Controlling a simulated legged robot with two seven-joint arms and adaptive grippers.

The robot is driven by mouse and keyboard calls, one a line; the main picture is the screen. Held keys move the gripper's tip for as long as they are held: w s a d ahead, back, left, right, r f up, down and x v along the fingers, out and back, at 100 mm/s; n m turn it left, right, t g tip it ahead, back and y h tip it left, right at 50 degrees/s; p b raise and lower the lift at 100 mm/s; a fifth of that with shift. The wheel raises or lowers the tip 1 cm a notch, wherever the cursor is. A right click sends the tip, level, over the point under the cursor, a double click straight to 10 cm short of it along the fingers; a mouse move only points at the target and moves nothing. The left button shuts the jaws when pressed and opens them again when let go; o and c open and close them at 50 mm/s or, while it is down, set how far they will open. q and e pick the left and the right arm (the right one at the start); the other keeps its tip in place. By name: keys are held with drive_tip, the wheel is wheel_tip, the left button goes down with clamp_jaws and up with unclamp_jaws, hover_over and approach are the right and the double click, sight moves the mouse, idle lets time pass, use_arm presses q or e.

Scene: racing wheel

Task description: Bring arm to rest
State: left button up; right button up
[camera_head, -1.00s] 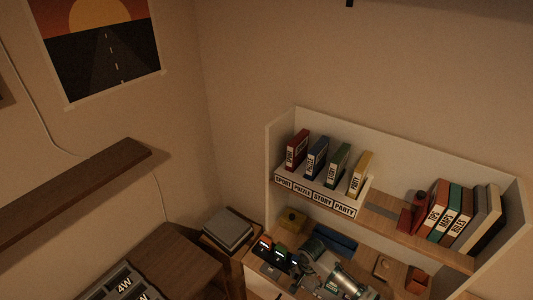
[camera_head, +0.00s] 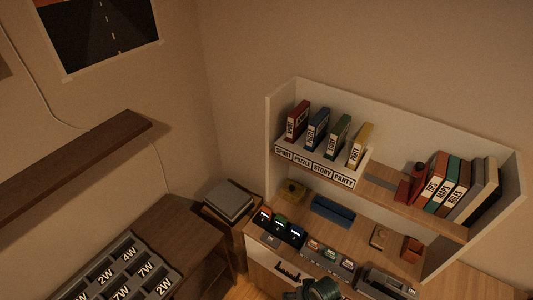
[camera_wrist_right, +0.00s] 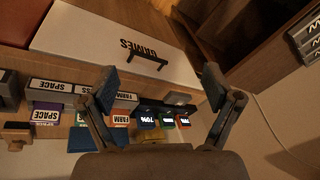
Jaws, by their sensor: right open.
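My right gripper (camera_wrist_right: 158,85) is open and empty in the right wrist view, its two fingers spread wide in front of the desk. Beyond the fingers is the white drawer front marked GAMES (camera_wrist_right: 115,45) with a dark handle. Part of my right arm (camera_head: 318,290) shows at the bottom edge of the head view, low in front of the desk. The gripper's fingertips are not clear there. My left gripper is not in view.
A shelf unit (camera_head: 290,98) holds labelled cases and books above the desk. Small devices with lit screens (camera_head: 281,226) stand on the desk. A dark cabinet (camera_head: 185,240) and a grey sorting tray (camera_head: 125,265) are at lower left. A wall shelf (camera_head: 80,170) juts out at left.

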drive_tip(key=s+d+r+n+t+h, duration=0.1)
drive_tip(key=s+d+r+n+h, duration=0.15)
drive_tip(key=s+d, duration=0.8)
wheel_tip(320, 180, down, 29)
drive_tip(key=g+b, duration=0.1)
drive_tip(key=b, duration=0.3)
drive_tip(key=s+d+f+g+b, duration=0.1)
drive_tip(key=s+d+f+b, duration=0.2)
drive_tip(key=s+f, duration=1.6)
wheel_tip(320, 180, down, 4)
drive_tip(key=shift+r+g+b, duration=0.2)
drive_tip(key=shift+g+b, duration=0.1)
drive_tip(key=shift+b, duration=0.6)
